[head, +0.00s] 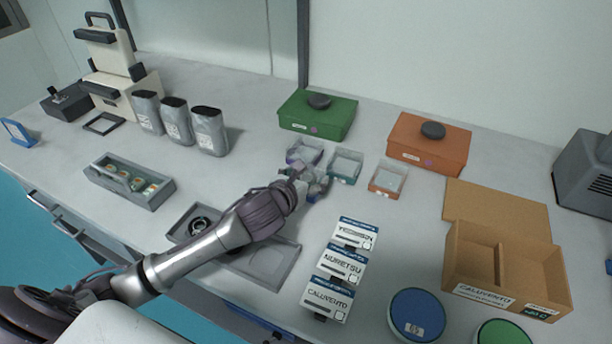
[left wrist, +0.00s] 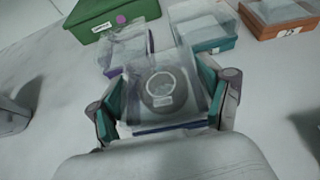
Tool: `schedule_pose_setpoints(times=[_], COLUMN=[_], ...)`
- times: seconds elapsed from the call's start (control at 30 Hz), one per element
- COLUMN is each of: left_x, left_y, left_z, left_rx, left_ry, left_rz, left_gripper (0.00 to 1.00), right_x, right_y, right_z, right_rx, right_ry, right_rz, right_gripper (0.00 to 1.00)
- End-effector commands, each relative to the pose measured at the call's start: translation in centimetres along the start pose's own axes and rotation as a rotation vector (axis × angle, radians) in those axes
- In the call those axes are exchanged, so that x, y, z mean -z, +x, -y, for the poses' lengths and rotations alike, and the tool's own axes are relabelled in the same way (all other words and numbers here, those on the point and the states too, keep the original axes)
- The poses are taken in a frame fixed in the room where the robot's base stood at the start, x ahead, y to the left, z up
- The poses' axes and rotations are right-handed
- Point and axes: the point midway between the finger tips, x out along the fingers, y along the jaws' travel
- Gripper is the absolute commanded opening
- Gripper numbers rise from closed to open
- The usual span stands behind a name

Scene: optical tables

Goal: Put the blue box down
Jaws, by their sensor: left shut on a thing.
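The blue box is a small clear box with a dark blue base; in the left wrist view the blue box (left wrist: 165,100) sits between the fingers, with a ring and a white label showing through its clear top. My left gripper (left wrist: 163,98) is shut on it from both sides. In the head view my left gripper (head: 311,183) is over the table, in front of the row of small clear boxes, and largely hides the blue box. I cannot tell whether the box touches the table. My right gripper is not in view.
Clear boxes with purple (head: 303,152), teal (head: 345,167) and orange (head: 388,180) bases stand just behind and to the right. Green (head: 318,118) and orange (head: 428,146) lidded boxes stand behind them. White labelled cartons (head: 341,266) are in front; a grey tray (head: 275,265) lies under my arm.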

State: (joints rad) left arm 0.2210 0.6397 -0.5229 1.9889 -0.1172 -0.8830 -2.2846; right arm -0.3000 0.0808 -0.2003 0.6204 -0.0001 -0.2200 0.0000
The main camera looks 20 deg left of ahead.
Motion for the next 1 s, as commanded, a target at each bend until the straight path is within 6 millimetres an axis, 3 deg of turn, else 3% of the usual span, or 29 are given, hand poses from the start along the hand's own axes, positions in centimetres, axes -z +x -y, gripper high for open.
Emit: schedule_pose_setpoints(times=[0.03,0.17,0.57,0.67,1.0], left_x=[0.1,0.1,-0.2,-0.1,-0.1], left_y=[0.1,0.0,-0.2,-1.4,-8.6], left_z=[0.0,0.0,0.0,0.0,0.0], left_rx=[-0.001,0.0,0.001,0.001,0.002], left_ry=[0.001,0.0,0.0,0.004,0.004], left_rz=[-0.001,0.0,0.0,0.0,-0.001], left_gripper=[0.8,1.0,1.0,1.0,1.0], right_x=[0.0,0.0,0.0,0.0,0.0], right_y=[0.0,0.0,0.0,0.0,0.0], right_z=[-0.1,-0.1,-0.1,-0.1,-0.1], right_rx=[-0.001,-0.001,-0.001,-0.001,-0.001], right_ry=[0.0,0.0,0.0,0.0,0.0], right_rz=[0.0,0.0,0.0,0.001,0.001], right_gripper=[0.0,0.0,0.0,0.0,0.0])
